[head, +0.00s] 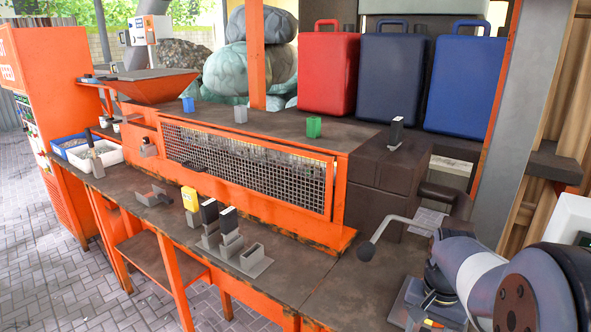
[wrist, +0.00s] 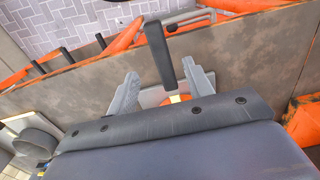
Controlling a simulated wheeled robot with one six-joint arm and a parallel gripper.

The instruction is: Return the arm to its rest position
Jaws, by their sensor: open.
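My arm reaches in from the lower right corner of the head view, its white and dark grey links bent low over the right end of the workbench. My gripper (wrist: 160,75) shows in the wrist view with its two grey fingers spread apart. A dark upright bar (wrist: 158,50) appears between and beyond the fingers; I cannot tell whether it touches them. In the head view the fingers are small and partly hidden by my arm.
A metal lever with a dark knob (head: 367,251) stands just left of my arm. The dark workbench (head: 300,262) holds grey holders with black and yellow-topped pieces (head: 190,198). An orange mesh guard (head: 245,165) runs behind. Red (head: 328,70) and blue cases (head: 392,75) stand at the back.

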